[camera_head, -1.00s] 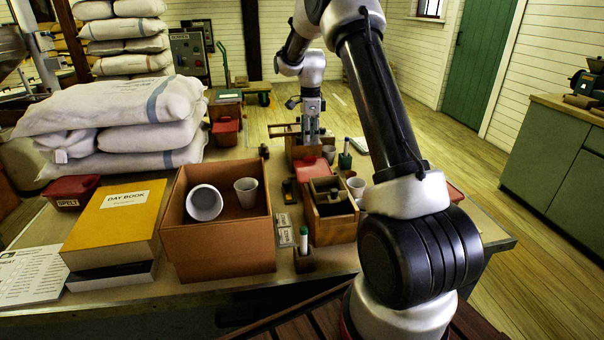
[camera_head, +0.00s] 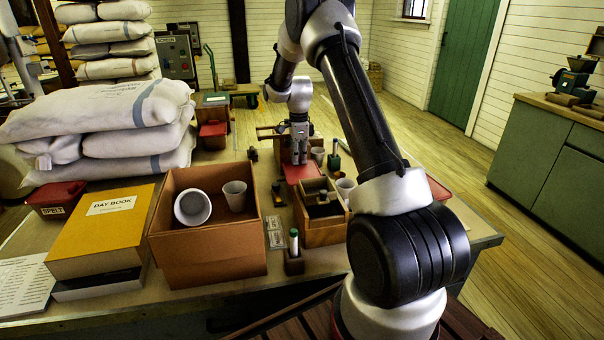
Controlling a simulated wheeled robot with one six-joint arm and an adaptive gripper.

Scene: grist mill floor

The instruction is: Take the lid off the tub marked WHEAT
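No label reading WHEAT can be made out in this view. A red lid (camera_head: 299,173) shows on the table just under my gripper (camera_head: 299,161), partly hidden by it and by the small wooden box in front. My gripper points straight down, its tips at or just above this lid. I cannot tell whether it touches the lid or how far its fingers are apart. Another red-lidded tub (camera_head: 55,199), marked SPELT, stands at the left. A further red-lidded tub (camera_head: 213,134) stands farther back. A red edge (camera_head: 438,188) shows behind my arm at the right.
A large open box (camera_head: 208,247) with two cups stands in front, beside a yellow day book (camera_head: 103,231). A small wooden box (camera_head: 322,229), a marker in a holder (camera_head: 294,257) and a cup (camera_head: 345,187) crowd around the lid. Sacks (camera_head: 105,125) fill the left.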

